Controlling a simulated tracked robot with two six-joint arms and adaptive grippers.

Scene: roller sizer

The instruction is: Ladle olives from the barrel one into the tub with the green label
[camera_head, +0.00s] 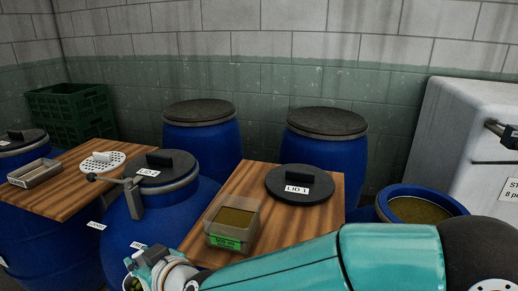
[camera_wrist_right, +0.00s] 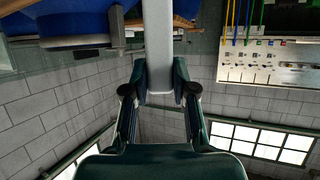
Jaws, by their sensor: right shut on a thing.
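The tub with the green label (camera_head: 236,211) stands on the right wooden board, with dull olive-green contents inside. An open blue barrel (camera_head: 381,204) at the right holds similar contents; I see no number on it. My right gripper (camera_head: 150,262) is low in the head view, left of the tub and in front of a lidded barrel. In the right wrist view it (camera_wrist_right: 159,92) is shut on a straight light grey bar (camera_wrist_right: 158,45), seemingly the ladle's handle. The ladle's bowl is not clearly visible. My left gripper is not in view.
A lid marked LID 1 (camera_head: 301,184) lies on the right board (camera_head: 263,178) behind the tub. The left board (camera_head: 62,202) bears a metal tray (camera_head: 35,172) and a perforated white piece (camera_head: 103,162). Closed barrels (camera_head: 203,139) stand behind. A white cabinet (camera_head: 455,125) stands right.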

